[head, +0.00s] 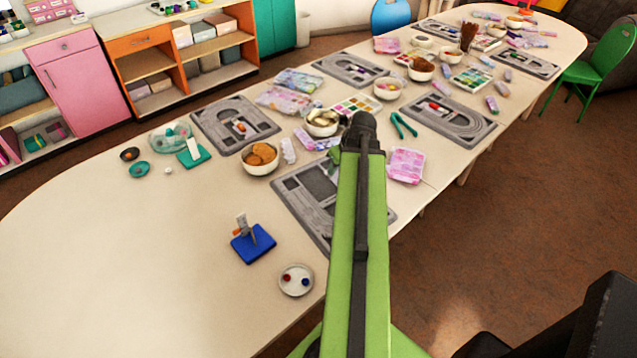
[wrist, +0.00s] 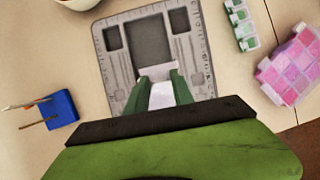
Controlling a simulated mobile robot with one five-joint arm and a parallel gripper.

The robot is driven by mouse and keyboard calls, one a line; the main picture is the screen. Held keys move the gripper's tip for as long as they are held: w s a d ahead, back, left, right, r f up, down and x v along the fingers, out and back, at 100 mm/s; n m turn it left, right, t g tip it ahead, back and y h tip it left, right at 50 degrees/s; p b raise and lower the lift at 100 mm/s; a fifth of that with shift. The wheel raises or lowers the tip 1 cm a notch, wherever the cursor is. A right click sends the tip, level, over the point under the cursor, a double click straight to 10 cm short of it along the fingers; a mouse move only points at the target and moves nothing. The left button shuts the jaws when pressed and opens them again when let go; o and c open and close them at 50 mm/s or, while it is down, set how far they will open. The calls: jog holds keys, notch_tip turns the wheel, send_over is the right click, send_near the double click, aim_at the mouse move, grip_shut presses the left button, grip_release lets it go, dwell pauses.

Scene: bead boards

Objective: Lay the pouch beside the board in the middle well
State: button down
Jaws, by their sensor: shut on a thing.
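My gripper (wrist: 160,88), with green fingers, is shut on a pale whitish pouch (wrist: 162,97) in the wrist view. The pouch is over the near part of a grey bead board (wrist: 108,75); I cannot tell whether it touches the board. The board's large dark middle well (wrist: 148,38) lies just beyond the fingertips and looks empty. Smaller square wells flank it, left (wrist: 112,38) and right (wrist: 179,20). In the head view the board (head: 300,198) is partly hidden behind my green arm, and the pouch cannot be made out.
A blue block with pegs (head: 253,242) and a white dish of beads (head: 296,281) stand left of the board. A bowl (head: 260,160) is behind it. A pink bead box (head: 406,165) and green-white containers (wrist: 240,20) lie to the right. The table's left end is clear.

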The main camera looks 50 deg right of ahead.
jog(key=b, duration=0.7)
send_over(312, 178)
jog(key=s, duration=0.2)
jog(key=f, duration=0.7)
jog(key=shift+w+a, duration=0.1)
jog(key=shift+w, duration=0.35)
notch_tip(312, 178, down, 4)
jog(key=b, duration=0.4)
jog(key=shift+f, duration=0.2)
jog(key=shift+r, duration=0.25)
jog(key=shift+f, duration=0.2)
jog(key=c, duration=1.1)
grip_release()
jog(key=shift+r, duration=0.1)
